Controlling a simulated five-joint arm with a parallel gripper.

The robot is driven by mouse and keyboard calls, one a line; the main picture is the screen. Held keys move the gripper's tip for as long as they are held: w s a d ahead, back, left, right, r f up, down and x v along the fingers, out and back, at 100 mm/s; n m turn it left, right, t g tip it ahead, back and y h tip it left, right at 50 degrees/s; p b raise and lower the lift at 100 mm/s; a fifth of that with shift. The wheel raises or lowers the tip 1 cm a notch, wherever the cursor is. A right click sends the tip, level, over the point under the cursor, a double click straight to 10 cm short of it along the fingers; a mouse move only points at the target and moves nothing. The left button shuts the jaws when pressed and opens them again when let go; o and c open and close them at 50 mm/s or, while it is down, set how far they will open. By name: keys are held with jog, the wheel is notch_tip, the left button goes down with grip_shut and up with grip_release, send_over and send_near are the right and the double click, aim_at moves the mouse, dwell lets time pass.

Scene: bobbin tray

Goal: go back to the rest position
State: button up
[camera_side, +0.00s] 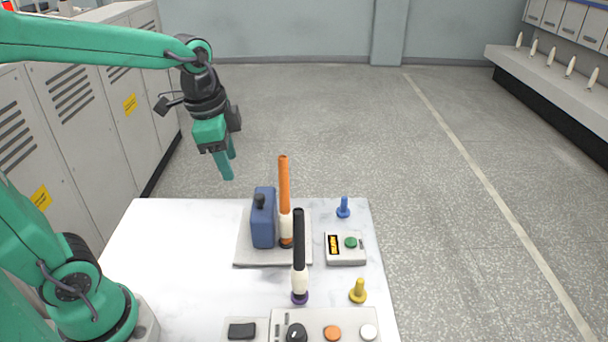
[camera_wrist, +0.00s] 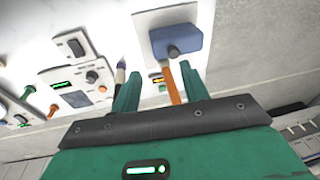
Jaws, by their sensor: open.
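My gripper (camera_side: 226,168) hangs in the air above and behind the far left part of the white table (camera_side: 180,250), fingers pointing down. It is open and empty, and nothing touches it in the side view. In the wrist view its two green fingers (camera_wrist: 158,85) stand apart. An orange rod (camera_side: 284,185) with a white lower part stands upright beside a blue bottle (camera_side: 263,222) on a grey tray (camera_side: 244,256). The rod (camera_wrist: 172,88) shows between the fingers in the wrist view, but is clear of them in the side view.
A black rod (camera_side: 299,240) with a purple base stands nearer the front. A blue peg (camera_side: 343,208), a yellow peg (camera_side: 358,291), a small button box (camera_side: 345,257) and a control panel (camera_side: 352,318) fill the right side. Grey lockers (camera_side: 85,120) line the left; the table's left part is clear.

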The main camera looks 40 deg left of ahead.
jog(key=s+n+t, duration=0.3)
jog(key=s+n, duration=0.5)
jog(key=s, duration=0.1)
jog(key=shift+d+r, duration=0.2)
jog(key=shift+r, duration=0.15)
